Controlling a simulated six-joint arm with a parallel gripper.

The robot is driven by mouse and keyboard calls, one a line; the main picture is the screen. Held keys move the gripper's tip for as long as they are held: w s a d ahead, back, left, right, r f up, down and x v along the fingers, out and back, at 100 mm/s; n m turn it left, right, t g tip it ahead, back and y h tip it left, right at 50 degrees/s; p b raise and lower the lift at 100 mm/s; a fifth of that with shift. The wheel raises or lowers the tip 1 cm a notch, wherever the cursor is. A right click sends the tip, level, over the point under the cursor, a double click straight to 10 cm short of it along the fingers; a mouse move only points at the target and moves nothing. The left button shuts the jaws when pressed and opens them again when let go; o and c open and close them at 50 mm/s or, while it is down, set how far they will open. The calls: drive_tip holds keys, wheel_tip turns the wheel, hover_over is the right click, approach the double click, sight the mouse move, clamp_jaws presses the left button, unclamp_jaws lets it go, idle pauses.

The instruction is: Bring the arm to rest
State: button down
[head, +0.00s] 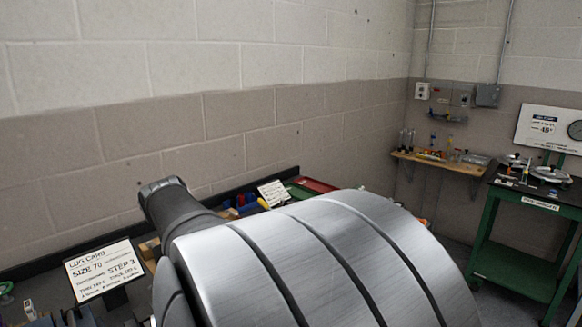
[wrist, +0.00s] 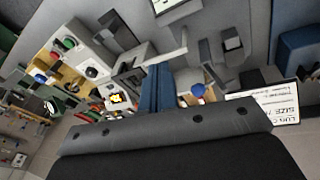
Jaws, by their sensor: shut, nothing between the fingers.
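My gripper (wrist: 158,68) shows in the wrist view, above a dark bolted bracket. Its two narrow blue fingers lie side by side, shut with nothing held. In the head view my large silver arm link fills the lower middle, and I cannot make out the fingers there. The arm is raised over the bench, and the link hides much of the bench top.
A lug card (head: 103,268) reading "SIZE 70, STEP 3" stands at left; it also shows in the wrist view (wrist: 272,105). A smaller card (head: 272,193) stands behind the link. A green cart (head: 525,240) and a wooden shelf (head: 440,165) are at right.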

drive_tip(key=s+a+r+n+g, duration=0.1)
drive_tip(key=s+a+n+g, duration=0.1)
drive_tip(key=s+a, duration=0.8)
drive_tip(key=a, duration=0.4)
drive_tip(key=shift+s+a+y, duration=0.15)
drive_tip(key=shift+s+y, duration=0.15)
drive_tip(key=shift+s, duration=0.1)
drive_tip(key=c, duration=2.1)
unclamp_jaws()
drive_tip(key=o, duration=1.5)
drive_tip(key=shift+c, duration=0.2)
drive_tip(key=o, duration=0.6)
drive_tip(key=shift+s+a+r, duration=0.1)
drive_tip(key=shift+s+a, duration=0.75)
drive_tip(key=shift+a, duration=0.3)
drive_tip(key=shift+o, duration=0.2)
drive_tip(key=s+a+g, duration=0.1)
drive_tip(key=s+a, duration=0.8)
drive_tip(key=s, duration=0.2)
wheel_tip(320, 180, down, 10)
drive_tip(key=shift+s+a+n, duration=0.25)
drive_tip(key=shift+s+n, duration=0.05)
drive_tip(key=shift+n, duration=0.1)
